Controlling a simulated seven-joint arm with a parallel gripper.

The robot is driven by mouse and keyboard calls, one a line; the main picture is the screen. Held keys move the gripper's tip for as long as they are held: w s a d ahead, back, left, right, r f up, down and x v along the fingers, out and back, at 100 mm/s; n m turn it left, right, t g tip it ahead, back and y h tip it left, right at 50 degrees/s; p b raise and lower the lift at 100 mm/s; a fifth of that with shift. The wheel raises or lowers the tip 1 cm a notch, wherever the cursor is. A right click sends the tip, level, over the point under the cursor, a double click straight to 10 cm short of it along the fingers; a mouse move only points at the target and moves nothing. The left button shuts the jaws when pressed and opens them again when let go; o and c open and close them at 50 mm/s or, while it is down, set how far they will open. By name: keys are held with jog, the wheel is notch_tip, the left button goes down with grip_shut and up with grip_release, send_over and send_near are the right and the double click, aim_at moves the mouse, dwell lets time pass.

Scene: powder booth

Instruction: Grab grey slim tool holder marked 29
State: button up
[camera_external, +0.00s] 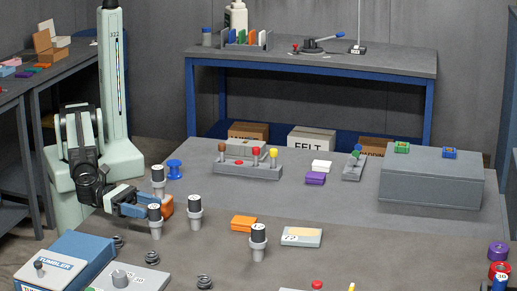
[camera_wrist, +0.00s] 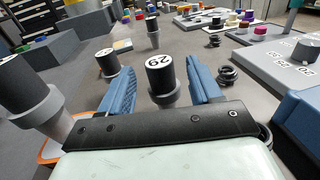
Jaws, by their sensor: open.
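The tool holder marked 29 (camera_wrist: 162,84) has a black top with a white numbered disc and a slim grey lower body. It stands upright in the wrist view, between the two blue fingers of my gripper (camera_wrist: 160,88), with a gap on each side. My gripper is open and empty. In the external view my gripper (camera_external: 142,206) is low over the table at the left, and the holder (camera_external: 156,222) stands at its fingers. Its number cannot be read there.
Similar holders stand close by: one (camera_external: 158,176) behind my gripper, one (camera_external: 195,213) to the right, one (camera_external: 258,243) farther right. A blue spool (camera_external: 175,169), an orange block (camera_external: 243,223) and a blue tumbler box (camera_external: 62,262) are also near. Open table lies around the middle.

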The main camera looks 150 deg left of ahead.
aim_at(154, 206)
jog(key=x, duration=0.3)
jog(key=shift+w+a, duration=0.1)
jog(key=shift+c, duration=0.2)
grip_shut()
dwell(0.3)
